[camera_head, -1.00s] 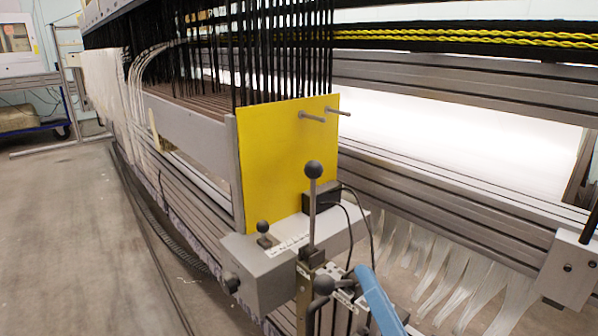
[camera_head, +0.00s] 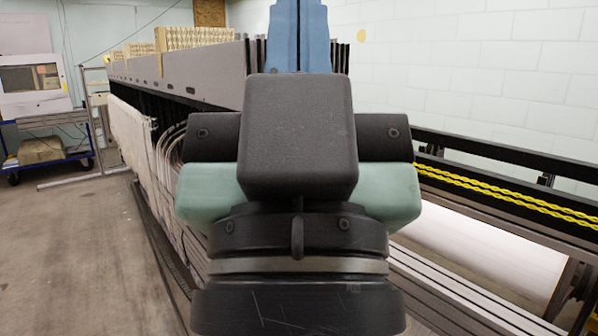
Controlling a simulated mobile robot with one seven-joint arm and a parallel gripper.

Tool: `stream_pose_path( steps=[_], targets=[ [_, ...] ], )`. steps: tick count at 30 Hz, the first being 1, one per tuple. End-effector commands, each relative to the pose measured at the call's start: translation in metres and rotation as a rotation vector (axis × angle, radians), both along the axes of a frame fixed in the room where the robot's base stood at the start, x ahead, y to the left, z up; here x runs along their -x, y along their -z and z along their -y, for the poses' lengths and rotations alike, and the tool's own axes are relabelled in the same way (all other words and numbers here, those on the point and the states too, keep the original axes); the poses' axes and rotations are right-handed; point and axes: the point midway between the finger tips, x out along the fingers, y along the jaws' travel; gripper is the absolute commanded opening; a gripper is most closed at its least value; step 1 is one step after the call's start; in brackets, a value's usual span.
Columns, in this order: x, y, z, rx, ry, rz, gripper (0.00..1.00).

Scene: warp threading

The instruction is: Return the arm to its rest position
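My arm's end fills the middle of the head view, close to the camera. Its black housing and teal sides are seen from behind. The blue parts of my gripper (camera_head: 299,38) point up and away at the top of the picture, side by side with a thin seam. Their tips are cut off by the top edge, and the housing hides their base. I see nothing held, but whether the gripper is open or shut is not clear.
Yellow twisted cords (camera_head: 505,198) and a white roll (camera_head: 480,250) are at right. A blue cart (camera_head: 50,165) stands far left. The floor (camera_head: 85,260) at left is clear.

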Motion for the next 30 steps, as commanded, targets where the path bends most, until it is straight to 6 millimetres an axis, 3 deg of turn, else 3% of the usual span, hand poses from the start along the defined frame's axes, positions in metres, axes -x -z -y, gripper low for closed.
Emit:
stream_pose_path(
  steps=[1, 21, 25, 30],
  targets=[
    [0.0, -0.033, 0.0, 0.0, 0.0, -0.001, 0.0],
    [-0.001, -0.237, 0.0, 0.0, -0.001, -0.003, 0.0],
    [-0.001, -0.268, 0.0, 0.001, -0.002, -0.003, 0.0],
    [-0.001, -0.29, 0.0, 0.001, -0.002, -0.003, 0.0]
  ],
)
